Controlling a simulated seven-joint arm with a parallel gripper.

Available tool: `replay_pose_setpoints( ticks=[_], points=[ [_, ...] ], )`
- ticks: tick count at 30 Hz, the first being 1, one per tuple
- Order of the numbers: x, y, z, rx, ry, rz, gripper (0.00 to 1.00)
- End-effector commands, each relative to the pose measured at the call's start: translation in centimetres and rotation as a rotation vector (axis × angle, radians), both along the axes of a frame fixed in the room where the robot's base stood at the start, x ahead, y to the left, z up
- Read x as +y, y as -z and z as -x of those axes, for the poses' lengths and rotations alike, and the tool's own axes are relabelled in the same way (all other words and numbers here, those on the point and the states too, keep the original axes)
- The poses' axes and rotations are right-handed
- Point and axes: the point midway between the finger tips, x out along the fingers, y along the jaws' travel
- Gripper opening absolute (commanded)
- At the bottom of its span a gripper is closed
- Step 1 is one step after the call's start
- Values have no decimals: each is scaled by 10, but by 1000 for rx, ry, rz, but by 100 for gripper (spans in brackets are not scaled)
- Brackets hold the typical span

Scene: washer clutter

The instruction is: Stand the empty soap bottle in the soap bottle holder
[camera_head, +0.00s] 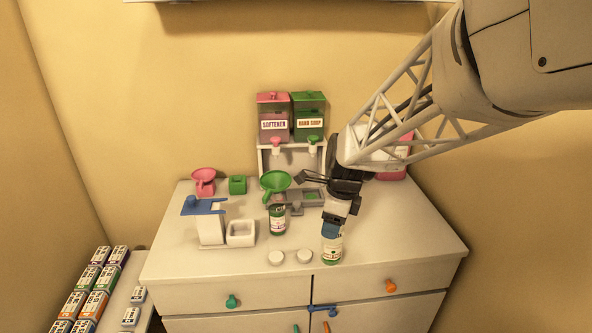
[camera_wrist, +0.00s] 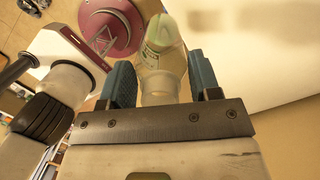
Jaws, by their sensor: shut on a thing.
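My gripper (camera_head: 332,230) points down over the front right part of the white cabinet top, its blue fingers shut on a bottle (camera_head: 332,251) with a white and green label. In the wrist view the bottle (camera_wrist: 163,62) looks clear and sits between the two blue fingers (camera_wrist: 161,75), neck toward the palm. It looks upright; I cannot tell whether its base touches the top. A second, similar bottle (camera_head: 278,222) stands under the green funnel (camera_head: 275,181). A grey holder-like piece (camera_head: 294,209) with green in it lies behind; I cannot tell for sure which piece is the soap bottle holder.
Pink softener (camera_head: 273,108) and green hand soap (camera_head: 309,109) dispensers stand at the back on a white stand. A pink funnel (camera_head: 204,178), green block (camera_head: 237,185), blue-topped white stand (camera_head: 210,226) and white box (camera_head: 240,233) are left. Two white caps (camera_head: 304,256) lie in front.

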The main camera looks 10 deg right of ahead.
Motion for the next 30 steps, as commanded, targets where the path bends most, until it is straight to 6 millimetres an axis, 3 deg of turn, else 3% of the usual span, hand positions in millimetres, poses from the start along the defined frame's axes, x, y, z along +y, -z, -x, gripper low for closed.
replay_pose_setpoints(
  ticks=[22,30],
  points=[
    [1,0,0,0,-3,0,18],
    [20,-1,-3,0,-46,0,18]
  ],
)
